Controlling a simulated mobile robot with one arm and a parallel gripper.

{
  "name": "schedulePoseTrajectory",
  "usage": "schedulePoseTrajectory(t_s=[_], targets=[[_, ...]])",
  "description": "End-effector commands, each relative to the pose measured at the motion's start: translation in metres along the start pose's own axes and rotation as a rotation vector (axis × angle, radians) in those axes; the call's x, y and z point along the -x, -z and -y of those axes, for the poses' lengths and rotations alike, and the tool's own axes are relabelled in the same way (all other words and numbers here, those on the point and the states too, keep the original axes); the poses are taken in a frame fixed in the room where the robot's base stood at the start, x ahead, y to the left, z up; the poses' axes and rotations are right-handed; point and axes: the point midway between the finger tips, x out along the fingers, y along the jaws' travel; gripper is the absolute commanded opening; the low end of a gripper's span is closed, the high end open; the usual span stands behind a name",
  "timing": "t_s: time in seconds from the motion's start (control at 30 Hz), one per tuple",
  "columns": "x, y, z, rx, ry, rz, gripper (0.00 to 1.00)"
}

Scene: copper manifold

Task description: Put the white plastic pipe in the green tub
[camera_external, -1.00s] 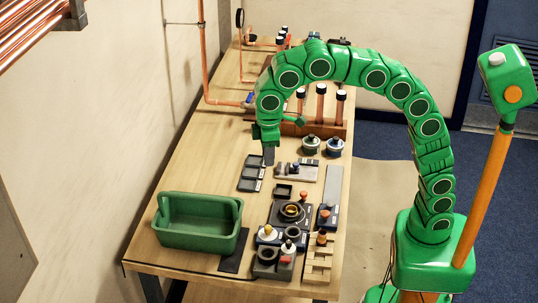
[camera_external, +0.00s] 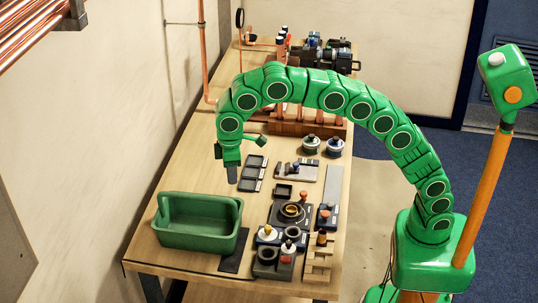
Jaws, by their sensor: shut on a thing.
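The green tub (camera_external: 190,241) stands at the near left of the wooden table, open at the top, with a handle across its far side. My gripper (camera_external: 232,175) points down above the table, beyond the tub's far right rim and apart from it. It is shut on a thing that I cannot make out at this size. I cannot pick out the white plastic pipe anywhere in view; the gripper's fingers may hide it.
A dark sectioned tray (camera_external: 253,174) lies right of my gripper. Several fixtures and small parts crowd the table right of the tub, among them a stepped wooden block (camera_external: 318,262). A dark mat (camera_external: 235,255) lies beside the tub. Copper pipes (camera_external: 203,50) run along the wall.

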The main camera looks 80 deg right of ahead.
Motion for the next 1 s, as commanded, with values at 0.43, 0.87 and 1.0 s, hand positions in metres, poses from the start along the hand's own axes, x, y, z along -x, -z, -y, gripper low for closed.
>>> schedulePoseTrajectory(t_s=[0.43, 0.87, 1.0], targets=[[-0.032, 0.027, -0.002, 0.000, 0.000, -0.001, 0.00], [-0.059, 0.030, -0.002, 0.000, 0.000, 0.003, 0.00], [-0.068, 0.031, -0.002, 0.000, 0.000, 0.000, 0.00]])
